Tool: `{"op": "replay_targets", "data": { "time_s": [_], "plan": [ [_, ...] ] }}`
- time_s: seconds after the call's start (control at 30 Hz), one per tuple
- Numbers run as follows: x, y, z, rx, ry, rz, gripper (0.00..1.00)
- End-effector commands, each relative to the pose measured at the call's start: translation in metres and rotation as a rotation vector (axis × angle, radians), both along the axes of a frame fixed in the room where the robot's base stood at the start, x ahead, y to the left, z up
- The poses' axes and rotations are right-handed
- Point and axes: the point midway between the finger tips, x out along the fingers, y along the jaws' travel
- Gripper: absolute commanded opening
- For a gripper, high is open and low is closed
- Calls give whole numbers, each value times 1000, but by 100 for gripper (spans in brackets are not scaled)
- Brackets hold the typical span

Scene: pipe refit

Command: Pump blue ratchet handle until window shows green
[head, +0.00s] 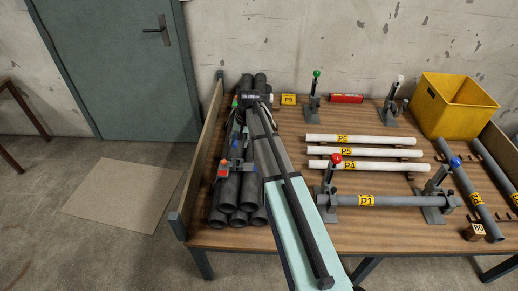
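A blue-knobbed handle (456,162) stands tilted on a grey clamp stand (432,208) at the right of the table, by the right end of the grey pipe P1 (390,201). A smaller blue part (223,164) shows among fittings at the left pipe stack; I cannot tell whether it is a handle. No green window can be made out on either. My arm reaches from the bottom middle to the far left, and my gripper (250,98) is over the dark pipe stack, far from the blue-knobbed handle. Its fingers are too small and dark to read.
Dark pipes (229,193) are stacked at the left. Red-knobbed (336,160), green-knobbed (316,76) and white-topped (397,88) stands rise from the table. White pipes (360,153) lie mid-table. A yellow bin (455,110) stands back right; loose grey pipes (475,203) lie at right.

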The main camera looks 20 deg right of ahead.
Motion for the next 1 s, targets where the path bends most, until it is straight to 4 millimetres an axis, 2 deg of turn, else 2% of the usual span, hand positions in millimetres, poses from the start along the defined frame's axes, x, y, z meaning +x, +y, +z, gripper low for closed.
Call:
{"op": "replay_targets", "data": {
  "time_s": [0.4, 0.77, 1.0],
  "plan": [
    [-13, -28, -7, 0, 0, -1, 50],
    [-13, -30, -8, 0, 0, 0, 50],
    [-21, -47, -17, 0, 0, -2, 50]
  ]
}}
